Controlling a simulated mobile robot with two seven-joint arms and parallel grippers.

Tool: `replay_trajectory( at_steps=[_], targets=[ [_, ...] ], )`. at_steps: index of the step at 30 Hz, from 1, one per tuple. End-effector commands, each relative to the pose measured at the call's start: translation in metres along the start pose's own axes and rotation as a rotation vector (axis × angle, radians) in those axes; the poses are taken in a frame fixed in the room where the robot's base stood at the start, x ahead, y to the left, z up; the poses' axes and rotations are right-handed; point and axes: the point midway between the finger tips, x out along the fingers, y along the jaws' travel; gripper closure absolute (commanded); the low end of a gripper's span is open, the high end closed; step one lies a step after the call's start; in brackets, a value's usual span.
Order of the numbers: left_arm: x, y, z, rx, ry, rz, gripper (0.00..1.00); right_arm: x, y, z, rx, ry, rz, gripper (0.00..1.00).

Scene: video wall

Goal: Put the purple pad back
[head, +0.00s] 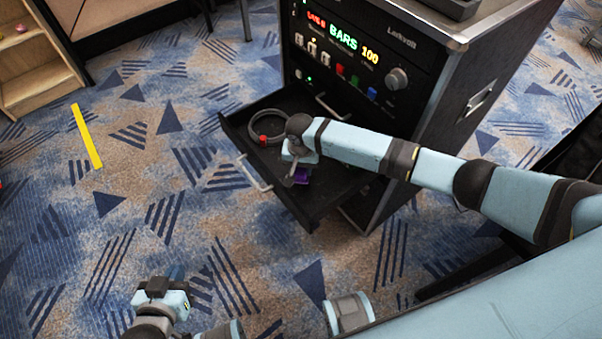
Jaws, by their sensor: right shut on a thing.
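The purple pad (302,174) shows as a small purple patch at the fingers of my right gripper (298,179). My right gripper is shut on it, over the open drawer (345,185) of the black rack cabinet. My wrist and fingers hide part of the pad, and I cannot tell whether it touches the drawer floor. My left gripper (174,272) is low at the left, over the carpet and away from the drawer. Whether its fingers are open or shut is not clear.
A coiled dark cable with a red band (266,139) lies in the drawer. The cabinet (440,100) has a lit panel, coloured buttons and a knob (397,78) above the drawer. A yellow strip (87,136) lies on the carpet. Wooden shelving (40,75) stands at upper left. The left floor is mostly clear.

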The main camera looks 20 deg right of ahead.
Motion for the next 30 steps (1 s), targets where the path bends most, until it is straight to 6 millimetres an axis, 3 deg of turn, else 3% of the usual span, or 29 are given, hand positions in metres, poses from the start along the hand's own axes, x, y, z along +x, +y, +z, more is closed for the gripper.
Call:
replay_trajectory(
  at_steps=[5,16,17,19,30],
  targets=[
    [0.004,0.001,0.006,-0.005,0.003,0.005,1.0,0.029,0.0,0.0,0.0,0.0,0.0,0.81],
    [0.002,0.002,0.001,-0.005,0.01,0.007,1.0,0.033,0.0,0.001,0.0,-0.001,0.001,0.81],
    [0.002,0.002,0.002,-0.005,0.01,0.007,1.0,0.033,0.0,0.0,0.0,0.0,0.0,0.55],
    [0.002,0.002,0.002,-0.004,0.01,0.007,1.0,0.033,0.0,0.0,0.0,0.0,0.0,0.39],
    [0.001,0.001,0.002,-0.004,0.007,0.005,1.0,0.026,0.0,0.0,-0.001,0.0,-0.001,0.37]
  ],
)
